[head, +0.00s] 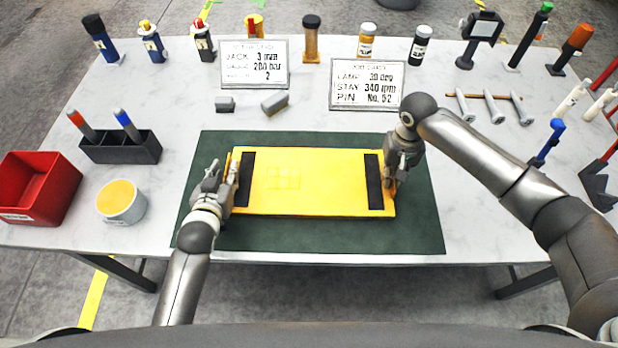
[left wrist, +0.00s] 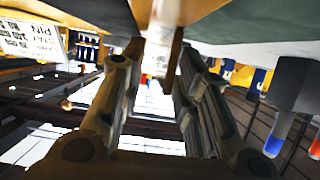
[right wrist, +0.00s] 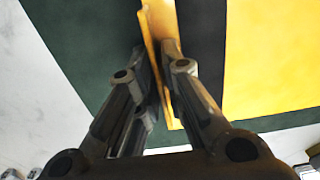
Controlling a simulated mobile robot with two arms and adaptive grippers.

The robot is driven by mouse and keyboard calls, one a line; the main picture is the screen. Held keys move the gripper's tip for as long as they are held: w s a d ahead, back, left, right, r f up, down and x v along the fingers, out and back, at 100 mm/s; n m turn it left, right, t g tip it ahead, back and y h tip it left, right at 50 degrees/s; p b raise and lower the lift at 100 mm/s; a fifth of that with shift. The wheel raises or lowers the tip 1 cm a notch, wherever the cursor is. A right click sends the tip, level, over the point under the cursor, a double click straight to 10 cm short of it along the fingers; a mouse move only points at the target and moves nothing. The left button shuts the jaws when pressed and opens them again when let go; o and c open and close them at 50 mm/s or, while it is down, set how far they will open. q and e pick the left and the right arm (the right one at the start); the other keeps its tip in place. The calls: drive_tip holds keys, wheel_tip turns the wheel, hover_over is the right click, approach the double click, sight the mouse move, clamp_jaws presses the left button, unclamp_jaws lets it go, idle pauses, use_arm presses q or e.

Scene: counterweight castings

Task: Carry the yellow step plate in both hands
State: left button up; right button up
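The yellow step plate (head: 308,182) lies level over the dark green mat (head: 310,236), with a black strip across each end. I see no clear gap beneath it. My left gripper (head: 232,178) is at its left end. In the left wrist view its fingers (left wrist: 160,55) stand apart on either side of the plate's end lip, with a gap beside it. My right gripper (head: 391,172) is at the right end. In the right wrist view its fingers (right wrist: 157,55) close on the yellow end lip from both sides.
Behind the plate are two grey blocks (head: 274,103) and two printed signs (head: 254,64). A red bin (head: 38,188), a white cup (head: 121,202) and a black holder (head: 120,148) stand left. Bottles line the back.

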use_arm(q)
clamp_jaws()
idle(0.4)
drive_tip(key=shift+w+r, duration=0.1)
drive_tip(key=shift+r, duration=0.1)
